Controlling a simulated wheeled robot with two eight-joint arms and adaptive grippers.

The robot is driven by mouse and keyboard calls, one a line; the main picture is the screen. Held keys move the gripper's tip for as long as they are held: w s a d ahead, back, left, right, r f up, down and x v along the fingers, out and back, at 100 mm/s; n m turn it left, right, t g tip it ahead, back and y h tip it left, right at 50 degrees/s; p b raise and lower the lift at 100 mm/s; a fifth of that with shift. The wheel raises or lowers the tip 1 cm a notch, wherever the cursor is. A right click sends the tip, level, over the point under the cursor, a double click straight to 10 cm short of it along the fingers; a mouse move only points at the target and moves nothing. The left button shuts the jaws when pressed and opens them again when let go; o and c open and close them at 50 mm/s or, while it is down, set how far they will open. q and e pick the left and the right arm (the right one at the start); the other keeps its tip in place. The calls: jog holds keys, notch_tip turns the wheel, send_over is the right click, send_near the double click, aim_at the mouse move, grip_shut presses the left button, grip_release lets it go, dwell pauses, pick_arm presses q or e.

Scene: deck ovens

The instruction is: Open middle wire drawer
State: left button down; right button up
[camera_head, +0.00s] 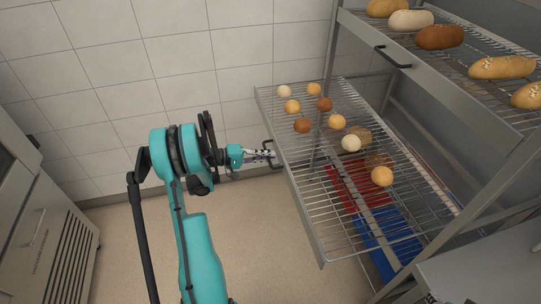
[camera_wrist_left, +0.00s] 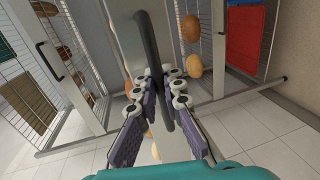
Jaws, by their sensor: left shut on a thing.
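The middle wire drawer (camera_head: 312,222) stands pulled out from the rack in the head view, with several round rolls on its wire base. Its black handle (camera_head: 270,153) is on the front face. My left gripper (camera_head: 268,155) is at this handle, its arm coming from the left. In the left wrist view the fingers (camera_wrist_left: 163,92) close around the dark handle bar (camera_wrist_left: 150,45), which runs between them. The exact finger contact is partly hidden by the finger pads. My right gripper is in neither view.
An upper drawer with loaves and its own black handle (camera_head: 393,58) juts out above right. A red crate (camera_head: 345,190) and a blue crate (camera_head: 377,232) lie below the wire drawer. A steel cabinet (camera_head: 45,245) stands at left. Floor (camera_head: 265,240) between is clear.

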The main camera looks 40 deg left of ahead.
pick_arm(q)
jog(key=c, duration=1.6)
grip_release()
jog(key=shift+a, duration=0.1)
jog(key=v, duration=1.2)
jog(key=shift+f, duration=0.1)
